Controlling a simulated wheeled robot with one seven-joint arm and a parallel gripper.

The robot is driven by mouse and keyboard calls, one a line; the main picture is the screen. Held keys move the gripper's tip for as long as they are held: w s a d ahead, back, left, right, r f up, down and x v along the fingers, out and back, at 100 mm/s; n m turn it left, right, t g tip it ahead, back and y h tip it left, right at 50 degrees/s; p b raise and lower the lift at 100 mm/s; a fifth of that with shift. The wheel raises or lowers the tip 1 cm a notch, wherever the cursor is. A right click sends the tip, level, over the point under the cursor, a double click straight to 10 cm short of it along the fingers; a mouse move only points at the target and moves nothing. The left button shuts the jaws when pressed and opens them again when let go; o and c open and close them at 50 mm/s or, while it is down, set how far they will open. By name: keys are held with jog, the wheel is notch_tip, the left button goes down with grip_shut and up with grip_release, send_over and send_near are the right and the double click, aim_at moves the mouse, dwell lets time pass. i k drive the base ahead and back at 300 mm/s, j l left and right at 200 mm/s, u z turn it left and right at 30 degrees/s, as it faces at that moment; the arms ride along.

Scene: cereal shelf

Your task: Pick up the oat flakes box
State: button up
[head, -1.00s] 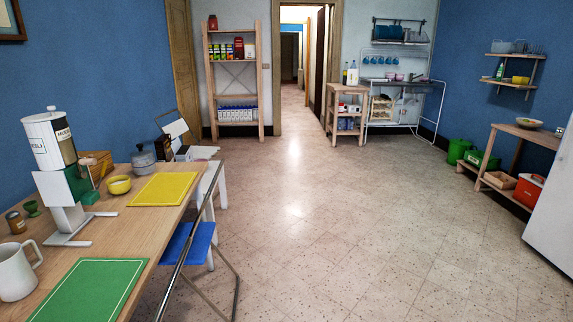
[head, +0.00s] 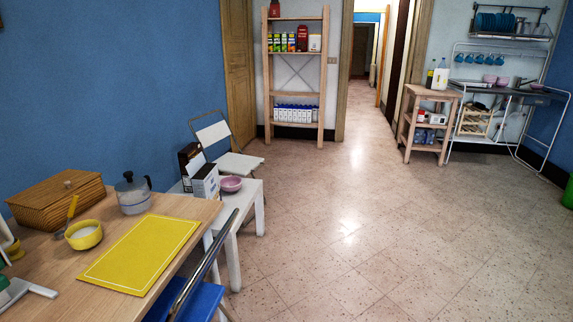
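The tall wooden shelf (head: 324,90) stands against the far wall, left of the doorway. Its upper board holds a row of small coloured boxes (head: 284,43), a red container (head: 302,39) and a pale one (head: 314,43). Their labels are too small to read, so I cannot tell whether one is the oat flakes box. A white-and-black box (head: 205,183) and a dark box (head: 188,158) stand on a low white table, labels also unreadable. My gripper is not in view.
A wooden table with a yellow mat (head: 142,252), woven box (head: 60,200) and yellow bowl (head: 84,235) fills the lower left. A blue-seated chair (head: 190,300) stands beside it. A wooden side rack (head: 430,95) is right of the doorway. The middle floor is clear.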

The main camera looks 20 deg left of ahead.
aim_at(205, 184)
jog(key=i+l+u, duration=0.15)
jog(key=i+u, duration=0.35)
jog(key=i+l+u, duration=1.2)
jog(key=i+l, duration=0.2)
jog(key=l, duration=0.2)
